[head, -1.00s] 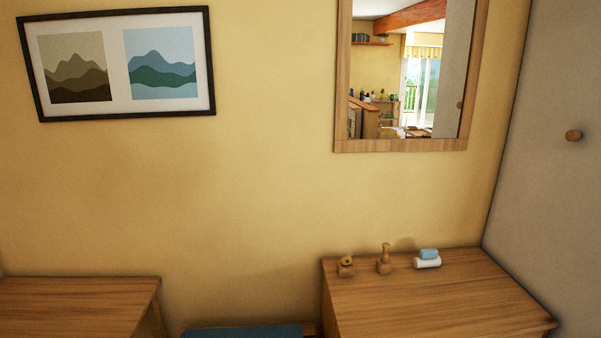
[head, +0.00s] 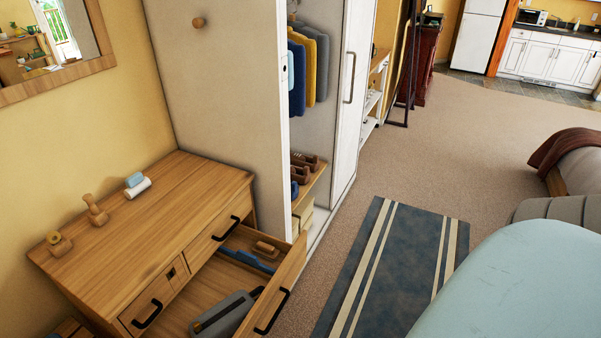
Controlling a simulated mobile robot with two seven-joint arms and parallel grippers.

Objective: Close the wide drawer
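The wide drawer (head: 290,278) is the lower drawer of a wooden dresser (head: 165,215) at the lower left. It is pulled well out, with its front standing away from the dresser. A black bar handle (head: 271,312) is on its front. Inside lie a grey case-like thing (head: 222,316), a flat blue thing (head: 247,260) and a wooden piece (head: 267,249). The near end of the drawer is cut off by the bottom edge of the picture. Neither of my grippers is in view.
Two upper drawers, with black handles (head: 226,229), look shut. Small wooden pieces and a white roll (head: 138,188) sit on the dresser top. An open wardrobe (head: 322,120) stands just beyond. A striped rug (head: 395,270) and a pale blue rounded surface (head: 515,290) are to the right.

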